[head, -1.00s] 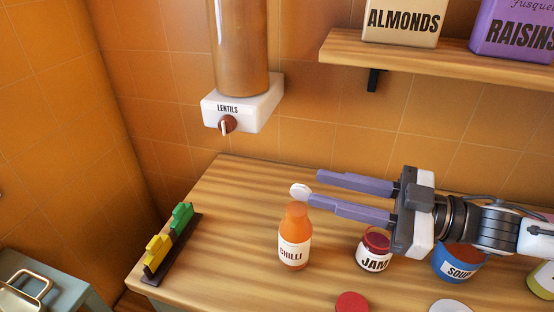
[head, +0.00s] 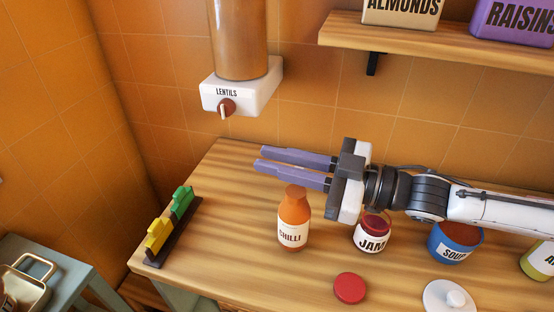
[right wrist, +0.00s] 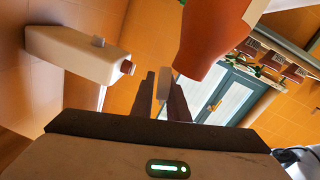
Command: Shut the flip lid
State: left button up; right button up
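The orange chilli bottle (head: 293,235) stands upright on the wooden counter. Its top is partly hidden under the lower finger of my right gripper (head: 260,159), whose two purple fingers point left across and past it. The fingers are parallel with a gap between them. In the head view the flip lid is hidden behind the fingers. In the right wrist view the bottle (right wrist: 208,45) hangs large at the top. A small pale piece, seemingly the lid (right wrist: 163,83), shows between the dark fingers; I cannot tell whether they touch it. My left gripper is out of view.
A jam jar (head: 371,236) and a blue soup container (head: 455,243) stand right of the bottle. A red disc (head: 350,288) and a white knobbed lid (head: 450,298) lie in front. A lentils dispenser (head: 240,92) hangs on the wall. The counter's left middle is clear.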

grip_shut()
jog(key=shift+s, duration=0.1)
jog(key=shift+s+a+f+n, duration=0.2)
jog(key=shift+s+n, duration=0.1)
jog(key=shift+n, duration=0.85)
jog(key=shift+s+a+f+n, duration=0.15)
jog(key=shift+s+n, duration=0.2)
jog(key=shift+n, duration=0.75)
jog(key=shift+s+a+f+n, duration=0.1)
jog(key=shift+s+f+n, duration=0.15)
jog(key=shift+n, duration=0.9)
jog(key=shift+o, duration=2.2)
grip_release()
